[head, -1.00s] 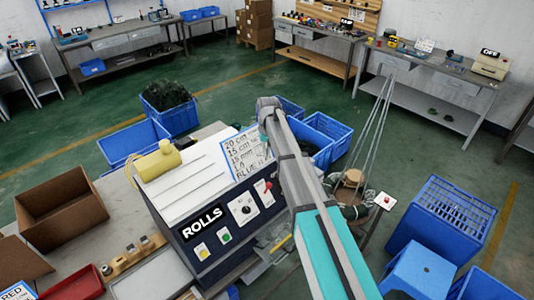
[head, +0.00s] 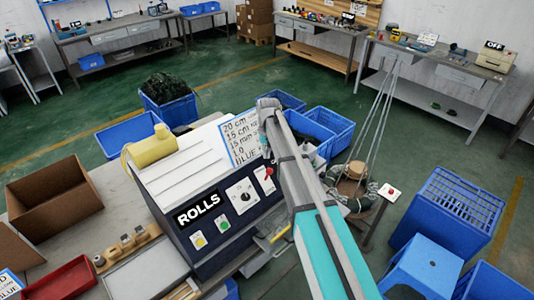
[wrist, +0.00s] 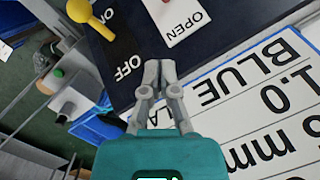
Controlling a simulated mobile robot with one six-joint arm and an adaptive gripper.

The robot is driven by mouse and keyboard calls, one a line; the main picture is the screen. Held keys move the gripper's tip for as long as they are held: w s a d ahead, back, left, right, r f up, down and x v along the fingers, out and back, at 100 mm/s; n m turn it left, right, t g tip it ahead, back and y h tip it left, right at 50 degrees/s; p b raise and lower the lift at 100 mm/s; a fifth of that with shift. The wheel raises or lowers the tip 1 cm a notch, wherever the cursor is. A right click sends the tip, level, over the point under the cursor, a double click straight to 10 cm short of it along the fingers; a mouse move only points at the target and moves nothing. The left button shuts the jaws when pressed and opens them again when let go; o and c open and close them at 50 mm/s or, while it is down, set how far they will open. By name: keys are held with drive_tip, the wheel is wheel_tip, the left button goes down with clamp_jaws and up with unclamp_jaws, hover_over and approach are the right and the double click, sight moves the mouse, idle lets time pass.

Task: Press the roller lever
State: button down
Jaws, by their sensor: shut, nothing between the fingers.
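I cannot tell for certain which part is the roller lever. In the wrist view, my gripper (wrist: 158,66) is shut and empty. It is over the panel's edge, below the OPEN label (wrist: 183,18). A yellow-knobbed lever (wrist: 79,11) is at the upper left, beside a black ON/OFF plate (wrist: 118,50), apart from the fingers. In the head view, my arm hides the fingertips.
Blue crates (head: 322,138) stand behind. A hanging rig with a coil (head: 355,187) and a blue stool (head: 424,266) are at the right.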

sight(268, 175)
drive_tip(key=shift+s+d+f, duration=0.2)
drive_tip(key=shift+s, duration=0.8)
drive_tip(key=shift+s+d+f, duration=0.15)
drive_tip(key=shift+s, duration=0.85)
